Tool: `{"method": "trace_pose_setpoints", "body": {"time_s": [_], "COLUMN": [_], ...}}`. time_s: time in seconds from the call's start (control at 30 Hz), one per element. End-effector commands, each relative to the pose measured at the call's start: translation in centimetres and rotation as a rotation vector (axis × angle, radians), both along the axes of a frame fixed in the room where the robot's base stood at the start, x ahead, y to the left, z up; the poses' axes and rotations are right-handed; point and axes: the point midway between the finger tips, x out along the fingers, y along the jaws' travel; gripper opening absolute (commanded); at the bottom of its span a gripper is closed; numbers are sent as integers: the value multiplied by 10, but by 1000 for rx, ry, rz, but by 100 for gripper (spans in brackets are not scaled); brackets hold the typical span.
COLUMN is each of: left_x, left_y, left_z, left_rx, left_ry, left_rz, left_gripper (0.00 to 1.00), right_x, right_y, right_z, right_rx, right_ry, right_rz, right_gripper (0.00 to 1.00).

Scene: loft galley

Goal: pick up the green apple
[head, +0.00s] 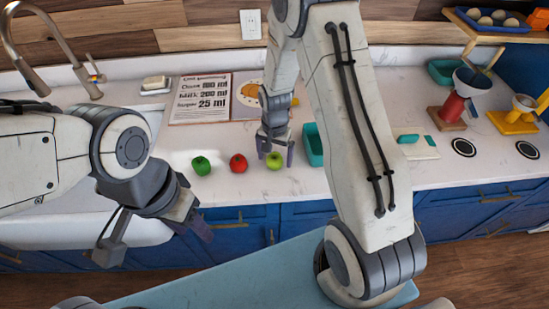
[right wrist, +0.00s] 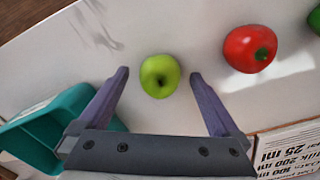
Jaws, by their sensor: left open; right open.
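The green apple (head: 274,161) is light green and sits on the white counter, rightmost of three round items in the head view. In the right wrist view the apple (right wrist: 160,76) lies between and slightly beyond the fingertips. My right gripper (head: 275,150) is open and empty just above the apple; its fingers (right wrist: 160,74) stand either side with a gap, and I see no contact. My left gripper (head: 198,226) is open, low in front of the counter edge, away from the apple; its fingers are partly hidden.
A red fruit (head: 238,163) and a darker green item (head: 201,165) stand left of the apple. A teal container (head: 312,145) stands close on its right. A recipe board (head: 200,98) lies behind. The sink (head: 140,225) is at left.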

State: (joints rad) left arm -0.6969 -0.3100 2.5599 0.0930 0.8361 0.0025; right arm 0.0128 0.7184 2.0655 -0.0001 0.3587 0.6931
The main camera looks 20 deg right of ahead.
Motion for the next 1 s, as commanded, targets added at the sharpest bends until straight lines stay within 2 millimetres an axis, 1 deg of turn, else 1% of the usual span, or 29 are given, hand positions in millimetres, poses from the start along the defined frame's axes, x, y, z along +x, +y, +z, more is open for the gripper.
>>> {"method": "trace_pose_setpoints", "body": {"time_s": [0.13,0.33,0.37,0.4,0.47,0.5,0.57,0.6,0.87,1.0], "left_x": [0,0,0,0,0,0,0,0,0,0], "left_y": [0,0,0,0,0,0,0,0,0,0], "left_z": [3,2,2,2,2,2,2,2,2,-1], "left_rx": [0,0,0,0,0,0,0,0,0,0], "left_ry": [0,0,0,0,0,0,0,0,0,0], "left_rz": [0,0,0,0,0,0,0,0,0,0], "left_gripper": [50,50,50,50,50,50,50,50,50,50], "right_x": [0,0,0,0,0,0,0,0,0,1], "right_y": [0,0,0,0,0,0,0,0,0,0], "right_z": [-10,-10,-10,-10,-10,-10,-10,-10,-9,-3], "right_rx": [0,0,0,0,0,0,0,0,-1,0], "right_ry": [0,-1,-1,-1,-1,-1,-1,-1,-2,-4], "right_rz": [0,0,0,0,0,0,0,0,0,0], "right_gripper": [99,99,91,76,53,37,14,7,7,7]}}
